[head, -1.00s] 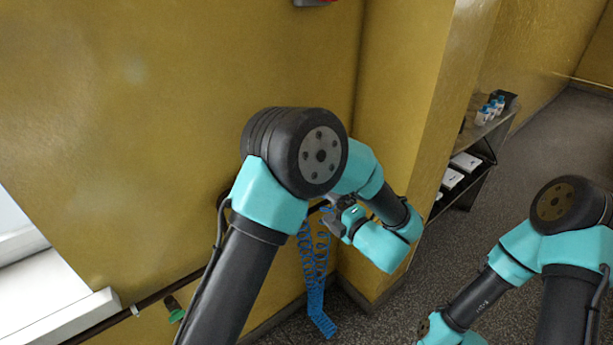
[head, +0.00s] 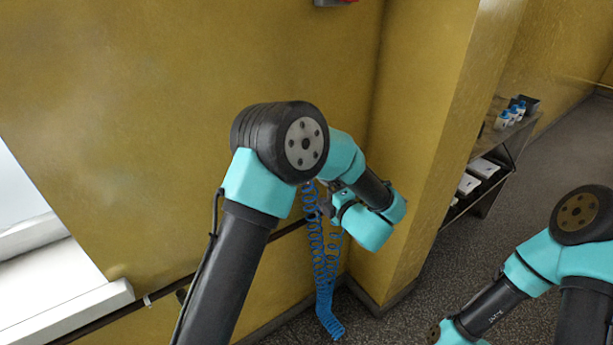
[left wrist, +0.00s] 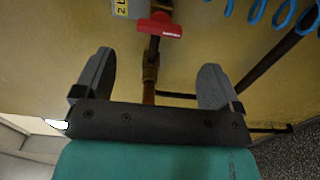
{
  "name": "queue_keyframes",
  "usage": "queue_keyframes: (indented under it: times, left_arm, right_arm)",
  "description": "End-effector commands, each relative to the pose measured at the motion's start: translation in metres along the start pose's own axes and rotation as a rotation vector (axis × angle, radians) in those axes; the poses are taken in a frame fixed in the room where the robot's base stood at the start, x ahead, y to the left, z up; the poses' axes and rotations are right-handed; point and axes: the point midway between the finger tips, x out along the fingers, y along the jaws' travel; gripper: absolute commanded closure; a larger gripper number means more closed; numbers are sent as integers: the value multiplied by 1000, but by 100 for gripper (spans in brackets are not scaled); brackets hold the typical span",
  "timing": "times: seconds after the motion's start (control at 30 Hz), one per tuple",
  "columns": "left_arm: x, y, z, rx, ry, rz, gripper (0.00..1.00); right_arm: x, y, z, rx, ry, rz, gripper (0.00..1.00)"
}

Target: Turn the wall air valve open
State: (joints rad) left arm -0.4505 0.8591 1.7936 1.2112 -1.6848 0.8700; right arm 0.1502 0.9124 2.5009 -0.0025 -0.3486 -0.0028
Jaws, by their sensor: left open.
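The wall air valve shows in the left wrist view as a red lever handle (left wrist: 160,27) on a brass body (left wrist: 150,72) with a copper-coloured pipe below. The handle lies nearly crosswise to the pipe, slightly tilted. My left gripper (left wrist: 157,64) is open and empty, its fingers to either side of the brass body in the picture; I see no contact. In the head view my left gripper (head: 327,205) is small and partly hidden by my own arm, near the wall, and the valve cannot be made out. My right gripper is out of view.
A blue coiled hose (head: 322,270) hangs beside the left gripper; its coils (left wrist: 270,12) also show in the left wrist view. A dark pipe (head: 105,320) runs along the yellow wall. A wall corner (head: 400,200) juts out right of the gripper, with a shelf (head: 505,150) beyond.

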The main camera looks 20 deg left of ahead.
Motion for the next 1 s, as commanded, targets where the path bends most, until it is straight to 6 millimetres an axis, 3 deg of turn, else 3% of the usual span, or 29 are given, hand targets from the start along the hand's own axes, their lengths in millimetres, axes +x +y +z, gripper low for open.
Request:
queue_keyframes:
  times: [0.3,0.5,0.93,1.0]
  left_arm:
    - [55,0,-1,-1,3,0,11]
    - [81,0,0,0,1,0,11]
    - [90,0,0,0,0,0,11]
    - [90,0,0,0,0,0,17]
  right_arm:
    - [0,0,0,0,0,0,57]
    - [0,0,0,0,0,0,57]
    - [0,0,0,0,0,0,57]
    - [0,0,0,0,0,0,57]
